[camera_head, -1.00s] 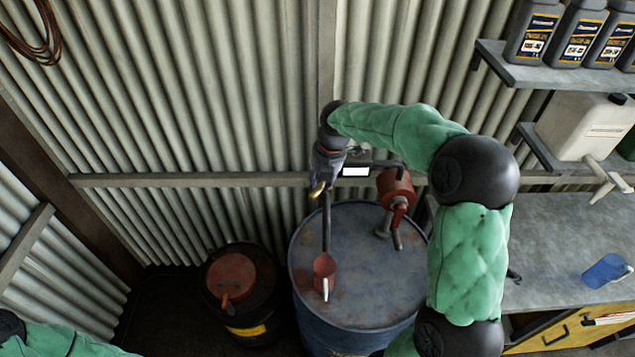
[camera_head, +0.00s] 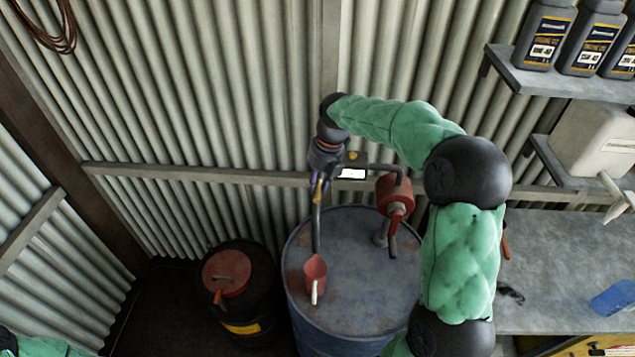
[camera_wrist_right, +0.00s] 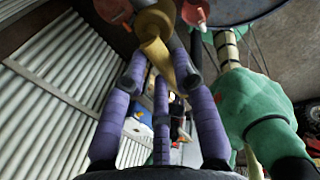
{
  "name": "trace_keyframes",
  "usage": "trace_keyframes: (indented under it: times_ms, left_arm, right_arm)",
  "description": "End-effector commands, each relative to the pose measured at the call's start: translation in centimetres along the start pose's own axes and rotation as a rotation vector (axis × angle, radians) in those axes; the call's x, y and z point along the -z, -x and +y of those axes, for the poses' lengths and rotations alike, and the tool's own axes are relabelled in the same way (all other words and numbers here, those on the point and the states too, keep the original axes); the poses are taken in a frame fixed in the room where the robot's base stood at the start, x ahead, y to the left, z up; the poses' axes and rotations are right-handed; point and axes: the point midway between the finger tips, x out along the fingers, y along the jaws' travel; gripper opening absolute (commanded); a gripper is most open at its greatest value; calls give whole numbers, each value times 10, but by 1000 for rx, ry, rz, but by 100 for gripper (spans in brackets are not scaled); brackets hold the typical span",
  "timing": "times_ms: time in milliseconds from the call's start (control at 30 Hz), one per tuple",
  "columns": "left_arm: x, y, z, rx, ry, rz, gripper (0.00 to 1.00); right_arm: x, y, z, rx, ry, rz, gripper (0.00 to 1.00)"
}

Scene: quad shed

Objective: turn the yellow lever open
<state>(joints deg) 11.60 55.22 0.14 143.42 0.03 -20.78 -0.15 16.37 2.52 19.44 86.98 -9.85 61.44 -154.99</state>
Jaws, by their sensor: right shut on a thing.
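The yellow lever (camera_wrist_right: 157,45) shows large in the right wrist view, between the purple fingers of my right gripper (camera_wrist_right: 160,72). The gripper is shut on it. In the head view my right gripper (camera_head: 319,182) is above the back left of the blue drum (camera_head: 365,285), and its fingers mostly hide the lever. My left gripper is out of view.
A red pump (camera_head: 395,195) stands on the drum, close right of my gripper. A smaller black drum (camera_head: 262,310) with a red lid stands at left. Corrugated wall (camera_head: 220,90) and a rail (camera_head: 220,175) are close behind. Shelves and a bench (camera_head: 560,250) are at right.

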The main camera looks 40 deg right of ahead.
Motion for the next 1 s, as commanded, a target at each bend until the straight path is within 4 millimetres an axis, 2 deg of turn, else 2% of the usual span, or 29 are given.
trace_keyframes:
  times_ms: [400, 433, 500, 867, 1000]
  left_arm:
    - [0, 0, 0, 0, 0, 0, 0]
    - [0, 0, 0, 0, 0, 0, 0]
    - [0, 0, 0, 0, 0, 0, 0]
    - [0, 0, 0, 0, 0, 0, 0]
    - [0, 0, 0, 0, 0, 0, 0]
  right_arm:
    - [1, 0, 0, 2, 9, 4, 0]
    - [1, 0, 0, 2, 9, 4, 33]
    - [1, 0, 0, 2, 9, 4, 53]
    - [0, 1, 0, 1, 7, 1, 53]
    - [-1, 14, 0, -1, 7, -2, 53]
